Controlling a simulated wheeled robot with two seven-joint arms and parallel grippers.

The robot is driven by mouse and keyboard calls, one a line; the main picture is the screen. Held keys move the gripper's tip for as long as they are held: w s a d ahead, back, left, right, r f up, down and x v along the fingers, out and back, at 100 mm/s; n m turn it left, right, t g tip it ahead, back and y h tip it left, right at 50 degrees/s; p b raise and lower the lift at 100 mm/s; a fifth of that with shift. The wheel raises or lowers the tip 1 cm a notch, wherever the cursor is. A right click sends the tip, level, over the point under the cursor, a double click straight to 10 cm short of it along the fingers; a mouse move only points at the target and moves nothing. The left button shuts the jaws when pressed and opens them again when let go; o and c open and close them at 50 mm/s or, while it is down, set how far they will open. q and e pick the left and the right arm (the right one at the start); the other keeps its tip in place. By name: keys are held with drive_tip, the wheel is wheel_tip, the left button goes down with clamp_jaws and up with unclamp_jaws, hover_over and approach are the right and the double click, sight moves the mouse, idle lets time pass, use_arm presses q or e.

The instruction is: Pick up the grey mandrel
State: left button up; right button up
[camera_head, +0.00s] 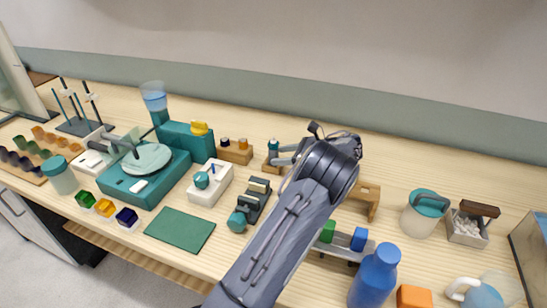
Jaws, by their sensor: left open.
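My left gripper (316,138) is at the far end of my dark grey arm, which comes up from the bottom middle. It is open, over the back of the table beside a small wooden block with a teal-capped item (272,146). The gripper is small and partly hidden by my own wrist. I cannot make out the grey mandrel for certain. My right gripper is not in view.
The wooden table (400,165) is crowded. At the left are the teal machine (135,190), a rod stand (78,125) and coloured blocks. A green mat (180,229) lies in front. A blue bottle (375,275) and a lidded jar (420,218) stand right of my arm.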

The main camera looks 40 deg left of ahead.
use_arm(q)
drive_tip(key=x, duration=0.5)
drive_tip(key=shift+a+f, duration=0.1)
drive_tip(key=shift+a, duration=0.15)
drive_tip(key=c, duration=1.1)
drive_tip(key=shift+r, duration=0.65)
drive_tip(key=s+d+r, duration=0.2)
drive_tip(key=d+r, duration=0.2)
drive_tip(key=s+d+r, duration=0.3)
drive_tip(key=d, duration=0.1)
drive_tip(key=s+d+r, duration=0.2)
drive_tip(key=d+r, duration=0.1)
drive_tip(key=r, duration=0.1)
drive_tip(key=shift+s+d+r, duration=0.35)
drive_tip(key=shift+s+d, duration=0.05)
